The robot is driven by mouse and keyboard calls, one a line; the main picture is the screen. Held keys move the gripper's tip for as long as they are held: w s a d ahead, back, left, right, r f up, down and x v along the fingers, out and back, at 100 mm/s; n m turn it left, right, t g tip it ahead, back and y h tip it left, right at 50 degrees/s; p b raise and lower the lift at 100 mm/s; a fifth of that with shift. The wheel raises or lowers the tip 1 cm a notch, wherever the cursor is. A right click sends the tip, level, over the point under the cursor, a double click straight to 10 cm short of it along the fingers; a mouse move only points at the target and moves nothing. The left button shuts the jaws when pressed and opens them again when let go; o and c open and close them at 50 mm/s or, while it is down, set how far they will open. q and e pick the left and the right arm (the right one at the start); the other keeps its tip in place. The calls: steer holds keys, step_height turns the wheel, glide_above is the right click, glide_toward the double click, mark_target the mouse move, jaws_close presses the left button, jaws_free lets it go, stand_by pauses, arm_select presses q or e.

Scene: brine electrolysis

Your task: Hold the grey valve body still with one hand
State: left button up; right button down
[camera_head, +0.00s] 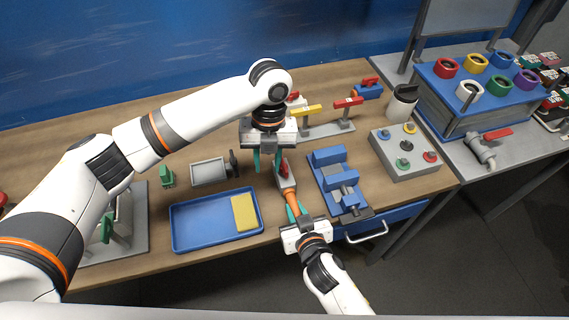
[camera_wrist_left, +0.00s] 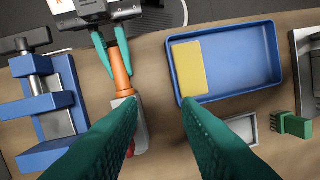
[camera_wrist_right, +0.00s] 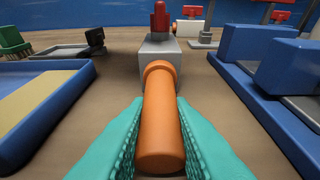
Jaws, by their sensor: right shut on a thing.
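The grey valve body (camera_head: 286,177) is a small block with a red handle on top, lying on the wooden table. An orange pipe (camera_head: 292,198) sticks out of it toward me. My right gripper (camera_head: 298,211) is shut on this pipe, with a teal finger along each side (camera_wrist_right: 160,125). The grey block (camera_wrist_right: 152,62) is beyond the fingertips in the right wrist view. My left gripper (camera_head: 267,160) is open and empty, pointing down just left of the valve body. In the left wrist view a finger partly hides the block (camera_wrist_left: 138,130).
A blue tray (camera_head: 188,246) with a yellow sponge (camera_head: 244,212) lies to the left. A blue vise (camera_head: 328,156) stands close on the right. A grey button box (camera_head: 408,163) is farther right. Valves with yellow and red handles (camera_head: 348,102) stand behind.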

mark_target(284, 164)
arm_select(q)
steer(key=w+d+r+n+t, duration=0.2)
steer(key=w+d+r, duration=0.1)
steer(key=w+r, duration=0.2)
steer(key=shift+h, duration=0.3)
steer(key=shift+s+d+f, duration=0.1)
steer(key=shift+f, duration=2.85)
steer(key=shift+s+d+f, duration=0.1)
steer(key=shift+f, duration=2.8)
jaws_close()
